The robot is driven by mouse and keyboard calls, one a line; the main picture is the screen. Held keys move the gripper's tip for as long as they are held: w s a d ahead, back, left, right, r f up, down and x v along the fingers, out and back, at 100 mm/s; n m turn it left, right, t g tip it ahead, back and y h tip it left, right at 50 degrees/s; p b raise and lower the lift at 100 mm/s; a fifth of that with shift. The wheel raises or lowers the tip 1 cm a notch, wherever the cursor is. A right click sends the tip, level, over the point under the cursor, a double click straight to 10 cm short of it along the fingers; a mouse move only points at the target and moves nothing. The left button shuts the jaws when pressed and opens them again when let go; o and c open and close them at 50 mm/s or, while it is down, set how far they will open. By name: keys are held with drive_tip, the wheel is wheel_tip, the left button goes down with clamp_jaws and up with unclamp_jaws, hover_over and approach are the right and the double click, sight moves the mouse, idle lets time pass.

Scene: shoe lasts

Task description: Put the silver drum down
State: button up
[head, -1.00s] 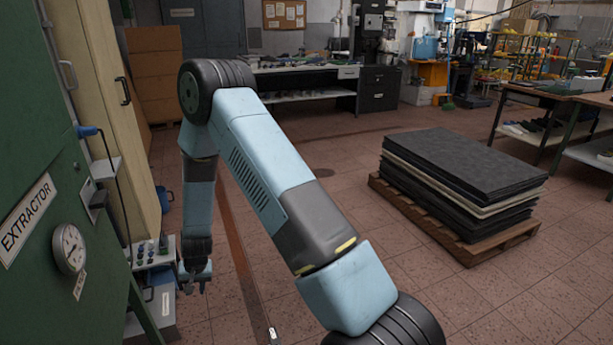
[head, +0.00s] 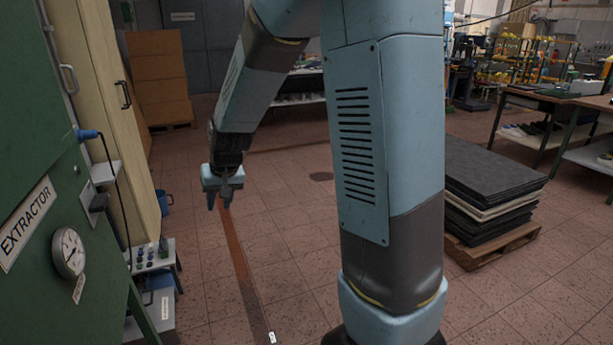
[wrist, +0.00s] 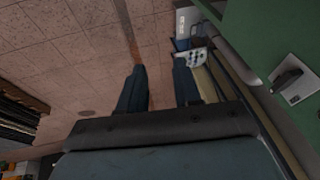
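I see no silver drum in either view. My gripper (head: 218,205) hangs fingers down over the red tiled floor, to the right of a low stand (head: 152,258) beside the green machine. In the wrist view my gripper (wrist: 160,67) has its two dark fingers apart with only floor and part of the stand showing between and beyond them. It is open and holds nothing. My arm hides the middle of the head view.
The green extractor cabinet (head: 40,190) and a tall cream cupboard (head: 95,110) line the left side. A pallet of dark sheets (head: 490,185) stands at the right, with workbenches (head: 560,100) behind. Floor around my gripper is clear.

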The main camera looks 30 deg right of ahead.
drive_tip(key=s+d+r, duration=0.3)
drive_tip(key=s+r, duration=0.2)
drive_tip(key=s, duration=0.3)
drive_tip(key=s+d+r+t+h, duration=0.1)
drive_tip(key=s+d+r, duration=0.3)
drive_tip(key=s, duration=0.5)
drive_tip(key=s+d+r+t+h, duration=0.1)
drive_tip(key=s+d+r, duration=0.3)
drive_tip(key=s+r, duration=0.3)
drive_tip(key=shift+s+d, duration=0.25)
drive_tip(key=shift+s, duration=0.7)
drive_tip(key=shift+c, duration=0.5)
